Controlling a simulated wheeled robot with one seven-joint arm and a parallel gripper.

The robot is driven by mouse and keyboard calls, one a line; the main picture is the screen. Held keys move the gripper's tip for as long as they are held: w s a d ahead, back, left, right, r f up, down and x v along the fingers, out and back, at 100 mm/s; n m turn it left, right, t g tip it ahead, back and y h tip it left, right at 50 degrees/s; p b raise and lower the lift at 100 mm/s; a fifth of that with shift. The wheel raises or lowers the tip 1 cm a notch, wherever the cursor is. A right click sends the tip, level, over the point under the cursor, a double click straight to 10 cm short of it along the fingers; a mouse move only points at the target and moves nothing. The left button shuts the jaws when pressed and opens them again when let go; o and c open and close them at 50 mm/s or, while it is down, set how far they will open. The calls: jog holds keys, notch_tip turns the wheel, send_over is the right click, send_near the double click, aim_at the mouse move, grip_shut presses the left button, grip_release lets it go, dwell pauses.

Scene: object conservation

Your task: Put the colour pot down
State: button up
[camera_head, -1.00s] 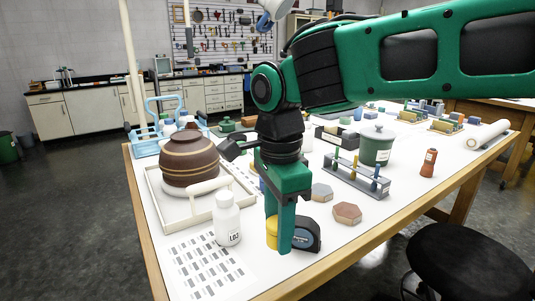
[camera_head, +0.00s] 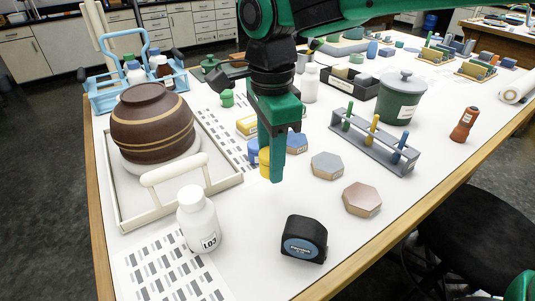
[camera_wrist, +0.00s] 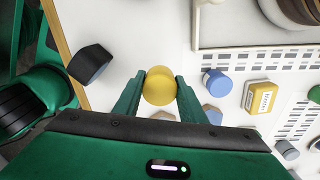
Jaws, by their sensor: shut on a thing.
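The yellow colour pot (camera_wrist: 159,86) is held between the two fingers of my gripper (camera_wrist: 158,92) in the wrist view. In the head view, my gripper (camera_head: 272,168) points down over the white table, and the yellow pot (camera_head: 265,160) shows partly behind a finger. Whether the pot touches the table cannot be told. A blue pot (camera_wrist: 217,83) stands close to its right in the wrist view, apart from it. A green pot (camera_head: 227,98) stands farther back in the head view.
A black tape measure (camera_head: 304,239) lies in front. Hexagonal blocks (camera_head: 362,198) and a tube rack (camera_head: 372,142) are to the right. A labelled white bottle (camera_head: 198,220) and a tray (camera_head: 122,205) with a brown striped bowl (camera_head: 152,122) are left. Bare table lies around the tape measure.

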aim_at(270, 196)
jog(key=shift+f, duration=3.45)
jog(key=o, duration=1.1)
jog(key=shift+f, duration=0.1)
notch_tip(270, 196, up, 12)
jog(key=shift+r, duration=0.15)
